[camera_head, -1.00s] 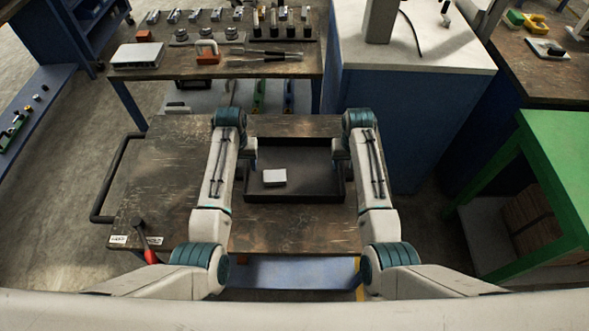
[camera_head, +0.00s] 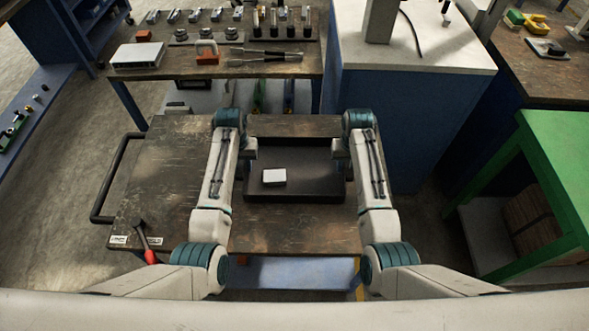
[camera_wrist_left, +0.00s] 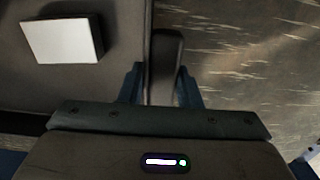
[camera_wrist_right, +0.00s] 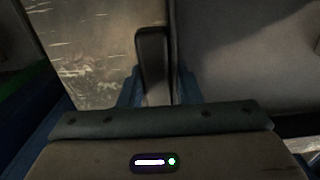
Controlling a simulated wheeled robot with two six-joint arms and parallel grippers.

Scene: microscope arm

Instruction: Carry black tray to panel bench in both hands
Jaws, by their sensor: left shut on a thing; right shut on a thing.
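The black tray (camera_head: 312,188) is between my two arms, over the worn dark cart top. A small white box (camera_head: 274,176) lies in its left part and also shows in the left wrist view (camera_wrist_left: 61,40). My left gripper (camera_wrist_left: 160,82) is shut on the tray's left side at a dark upright handle. My right gripper (camera_wrist_right: 153,82) is shut on the matching handle on the right side. In the head view my forearms hide both sets of fingertips. I cannot tell how far the tray is above the cart top.
The cart (camera_head: 160,185) has a black push handle (camera_head: 110,180) at left and a red-handled tool (camera_head: 146,245) at its front left. A bench with tools (camera_head: 225,65) stands behind. A white-topped blue cabinet (camera_head: 415,50) is behind right, a green table (camera_head: 560,160) at right.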

